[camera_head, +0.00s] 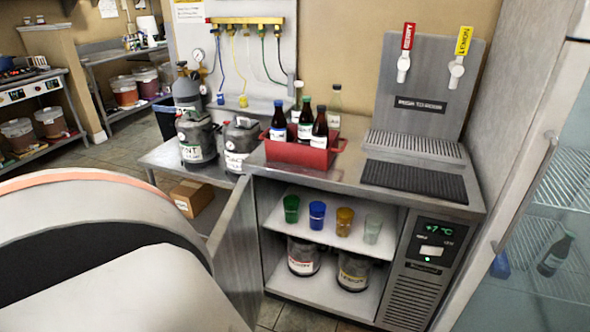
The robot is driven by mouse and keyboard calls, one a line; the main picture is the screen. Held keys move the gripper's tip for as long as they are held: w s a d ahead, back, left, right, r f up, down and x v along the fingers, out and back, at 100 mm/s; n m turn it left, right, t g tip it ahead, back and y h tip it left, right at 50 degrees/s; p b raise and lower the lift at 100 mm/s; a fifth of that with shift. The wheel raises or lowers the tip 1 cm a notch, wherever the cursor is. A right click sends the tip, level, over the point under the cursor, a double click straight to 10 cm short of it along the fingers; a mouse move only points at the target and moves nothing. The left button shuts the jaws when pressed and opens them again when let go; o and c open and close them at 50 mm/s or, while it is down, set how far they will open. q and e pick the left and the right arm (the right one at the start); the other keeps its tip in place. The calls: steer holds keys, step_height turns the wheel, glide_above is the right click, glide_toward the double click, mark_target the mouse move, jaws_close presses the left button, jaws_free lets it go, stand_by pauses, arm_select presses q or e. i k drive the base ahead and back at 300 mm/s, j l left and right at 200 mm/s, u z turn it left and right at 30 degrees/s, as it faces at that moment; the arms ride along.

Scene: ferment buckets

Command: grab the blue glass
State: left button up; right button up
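The blue glass (317,215) stands upright on the upper white shelf inside the open under-counter fridge. A green glass (291,208) is to its left. An amber glass (344,221) and a clear glass (372,228) are to its right, all in one row with small gaps. A large part of my own body, likely my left arm, fills the lower left of the view. Neither gripper shows, and nothing is seen touching the glasses.
The fridge door (236,252) stands open on the left of the opening. Two kegs (303,256) stand on the lower shelf. Above, the counter holds a red crate of bottles (300,154) and a tap tower (428,90). A glass-door cooler (545,220) is at right.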

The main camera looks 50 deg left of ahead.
mark_target(317, 209)
steer(key=i+l+u, duration=0.1)
steer(key=i+u, duration=0.15)
steer(key=u, duration=0.15)
steer(key=i+l+u, duration=0.15)
steer(key=u, duration=0.2)
steer(key=i+l+u, duration=0.2)
steer(key=u, duration=0.2)
steer(key=i+l+u, duration=0.25)
steer(key=i, duration=0.15)
steer(key=i+l+u, duration=0.2)
steer(key=i+l, duration=0.15)
steer(key=i, duration=0.1)
